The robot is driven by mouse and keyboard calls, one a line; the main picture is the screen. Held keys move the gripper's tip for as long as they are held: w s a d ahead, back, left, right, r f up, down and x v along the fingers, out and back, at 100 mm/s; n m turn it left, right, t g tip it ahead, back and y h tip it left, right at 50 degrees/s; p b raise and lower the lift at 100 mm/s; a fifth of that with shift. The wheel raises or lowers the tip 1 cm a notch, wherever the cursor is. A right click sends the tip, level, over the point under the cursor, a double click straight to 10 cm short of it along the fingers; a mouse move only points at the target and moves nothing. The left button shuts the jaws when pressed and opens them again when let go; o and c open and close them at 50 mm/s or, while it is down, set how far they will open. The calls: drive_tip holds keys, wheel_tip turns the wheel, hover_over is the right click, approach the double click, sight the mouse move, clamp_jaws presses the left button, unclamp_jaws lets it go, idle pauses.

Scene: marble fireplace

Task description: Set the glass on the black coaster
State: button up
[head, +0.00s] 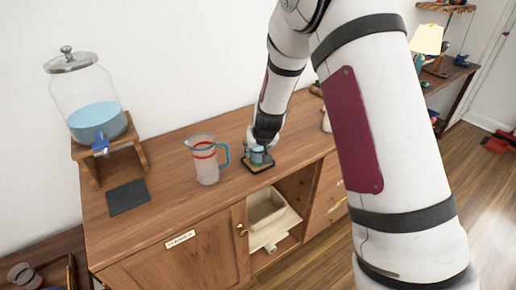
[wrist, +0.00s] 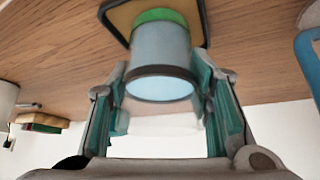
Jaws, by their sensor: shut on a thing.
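The glass (head: 257,156) is small, pale blue-grey and roughly upright; its green base and dark rim show in the wrist view (wrist: 160,55). My gripper (head: 260,144) is shut on it from above, with a teal-padded finger on each side in the wrist view (wrist: 165,108). Beneath the glass is a square tan coaster with a dark rim (head: 246,168), also in the wrist view (wrist: 117,14). I cannot tell whether the glass's base touches it. A plain black square coaster (head: 128,197) lies flat and empty at the cabinet top's left, before the water dispenser (head: 92,105).
A clear measuring jug (head: 206,165) with a blue handle stands between the two squares, close left of my gripper. The wooden cabinet top (head: 160,215) is bare around the black square's right side. An open compartment with a pale bin (head: 268,212) is below.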

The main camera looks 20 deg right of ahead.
drive_tip(key=o, duration=1.4)
drive_tip(key=shift+f, duration=0.15)
drive_tip(key=shift+o, duration=0.2)
drive_tip(key=shift+r, duration=0.3)
drive_tip(key=p+v, duration=0.1)
drive_tip(key=v, duration=1.1)
drive_tip(key=shift+p, duration=0.35)
